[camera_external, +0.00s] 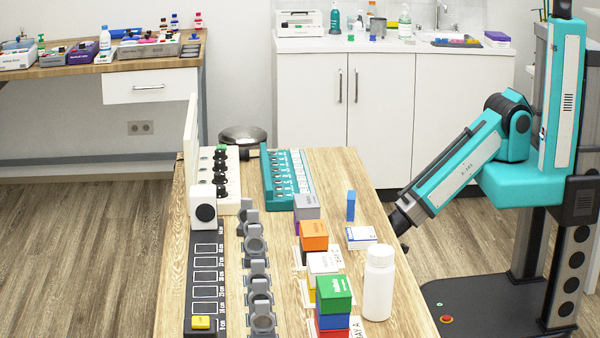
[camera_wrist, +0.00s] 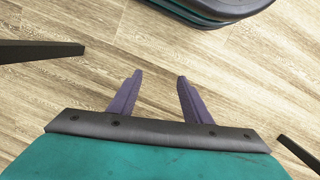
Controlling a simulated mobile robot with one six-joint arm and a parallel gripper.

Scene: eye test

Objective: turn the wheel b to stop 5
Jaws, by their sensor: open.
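Several dark round knobs (camera_external: 220,172) stand in a row on a white panel (camera_external: 229,205) at the far left of the wooden table. Their letters and stop marks are too small to read, so I cannot tell which is wheel b. My gripper (camera_external: 402,238) hangs beyond the table's right edge, apart from everything, with the table's goods between it and the knobs. In the wrist view my gripper (camera_wrist: 158,82) shows two purple fingers spread apart, with nothing between them but wood floor below.
A white bottle (camera_external: 379,285), stacked coloured blocks (camera_external: 334,293), a white box (camera_external: 361,236) and a blue block (camera_external: 351,205) stand on the table's right side. Grey round stands (camera_external: 258,290) line the middle. A teal rack (camera_external: 277,183) is right of the knobs. A black scale strip (camera_external: 205,262) lies front left.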

